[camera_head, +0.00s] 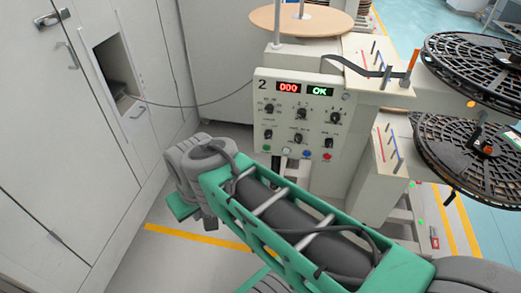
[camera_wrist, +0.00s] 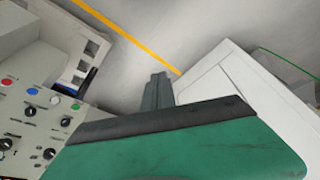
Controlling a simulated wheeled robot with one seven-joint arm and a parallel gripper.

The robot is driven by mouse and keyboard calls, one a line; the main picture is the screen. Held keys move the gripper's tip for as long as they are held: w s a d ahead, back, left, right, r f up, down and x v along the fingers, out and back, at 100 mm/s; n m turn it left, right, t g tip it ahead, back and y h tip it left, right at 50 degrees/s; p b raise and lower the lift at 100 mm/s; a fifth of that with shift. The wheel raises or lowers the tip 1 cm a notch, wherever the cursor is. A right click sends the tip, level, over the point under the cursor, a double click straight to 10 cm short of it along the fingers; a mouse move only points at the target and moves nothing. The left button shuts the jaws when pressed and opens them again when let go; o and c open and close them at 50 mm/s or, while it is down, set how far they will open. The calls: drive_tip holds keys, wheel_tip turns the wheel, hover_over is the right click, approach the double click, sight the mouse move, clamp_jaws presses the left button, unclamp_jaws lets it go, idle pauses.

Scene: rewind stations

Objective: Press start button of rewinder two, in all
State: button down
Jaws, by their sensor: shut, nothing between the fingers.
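Rewinder two's panel (camera_head: 300,118) faces me in the head view, marked "2", with a red 000 display and a green OK display. Below its knobs is a row of buttons: green (camera_head: 267,149), white, blue and red (camera_head: 327,156). No start label is readable. The wrist view shows the panel (camera_wrist: 32,125) at the left, with the green button (camera_wrist: 76,106) nearest the green gripper body. My gripper (camera_wrist: 158,80) is shut and empty, apart from the buttons and to the right of the green one in the wrist view. Its fingertips are not clear in the head view.
White cabinets (camera_head: 60,150) stand at the left, one with an open recess and a cable (camera_head: 195,104) running to the machine. Black reels (camera_head: 470,60) are at the right. A yellow floor line (camera_head: 195,236) crosses the clear grey floor between cabinets and machine.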

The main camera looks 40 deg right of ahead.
sight(266, 148)
drive_tip(key=w+d+f+m+t+y+b, duration=0.25)
drive_tip(key=w+d+f+m+b, duration=0.3)
drive_tip(key=w+f, duration=0.3)
drive_tip(key=w+d+f+m+t+y+b, duration=0.1)
drive_tip(key=w+d+f+m+t+b, duration=0.25)
drive_tip(key=w+f+m+b, duration=0.35)
drive_tip(key=s+d+f+m+t+h+b, duration=0.1)
drive_tip(key=d+f+m+t+h+b, duration=0.1)
drive_tip(key=d+m, duration=0.5)
drive_tip(key=s+d+f+m+t+h+b, duration=0.1)
drive_tip(key=d+m, duration=0.7)
drive_tip(key=d, duration=0.8)
wheel_tip(266, 148, down, 3)
drive_tip(key=t+h+b, duration=0.1)
drive_tip(key=t+h, duration=0.1)
drive_tip(key=t, duration=0.2)
drive_tip(key=shift+s+f+t+b, duration=0.15)
drive_tip(key=shift+f+t+b, duration=0.05)
drive_tip(key=shift+t+b, duration=0.2)
drive_tip(key=shift+h, duration=0.25)
drive_tip(key=w+d+b, duration=0.2)
drive_tip(key=w+d, duration=0.3)
drive_tip(key=d, duration=0.2)
drive_tip(key=shift+w, duration=0.25)
